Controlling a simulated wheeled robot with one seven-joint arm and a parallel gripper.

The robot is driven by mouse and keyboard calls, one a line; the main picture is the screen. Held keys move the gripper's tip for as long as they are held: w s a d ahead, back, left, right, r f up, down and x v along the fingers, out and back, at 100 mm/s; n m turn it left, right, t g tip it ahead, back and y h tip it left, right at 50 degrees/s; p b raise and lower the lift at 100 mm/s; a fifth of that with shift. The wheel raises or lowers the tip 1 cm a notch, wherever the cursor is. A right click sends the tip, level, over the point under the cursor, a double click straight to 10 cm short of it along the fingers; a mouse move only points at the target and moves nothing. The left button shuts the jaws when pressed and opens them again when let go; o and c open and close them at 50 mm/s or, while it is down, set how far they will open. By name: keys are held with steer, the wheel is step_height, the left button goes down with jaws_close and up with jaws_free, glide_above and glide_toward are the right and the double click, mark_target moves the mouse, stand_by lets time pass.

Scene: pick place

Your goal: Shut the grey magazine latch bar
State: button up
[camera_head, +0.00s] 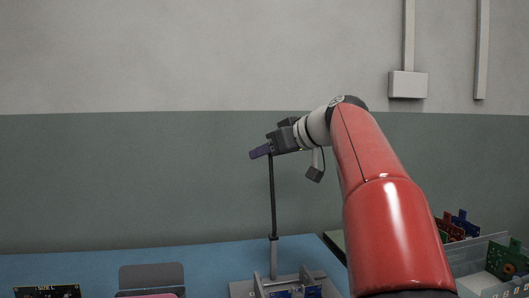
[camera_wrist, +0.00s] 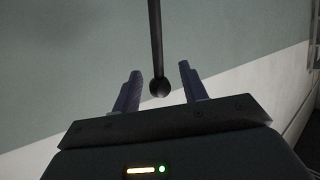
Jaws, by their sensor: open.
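The latch bar (camera_head: 272,200) stands upright, a thin dark grey rod rising from a light grey foot (camera_head: 273,258) on a grey fixture (camera_head: 242,289) at the bottom of the head view. Blue parts show inside the fixture, which the picture's lower edge cuts off. My gripper (camera_head: 260,152) is at the bar's top end, its purple fingers pointing left. In the wrist view the fingers of my gripper (camera_wrist: 159,68) are apart, and the bar's round dark knob (camera_wrist: 160,88) shows between them with a gap on each side. Whether a finger touches the bar cannot be told.
A blue table top (camera_head: 210,262) lies below. A translucent crate (camera_head: 470,255) with several circuit boards stands at the right, partly behind my red arm. A wall stands behind.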

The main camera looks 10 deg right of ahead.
steer(key=shift+w+a+f, duration=0.2)
steer(key=shift+w+a, duration=0.05)
steer(key=shift+w, duration=0.15)
jaws_close()
steer(key=shift+s, duration=0.1)
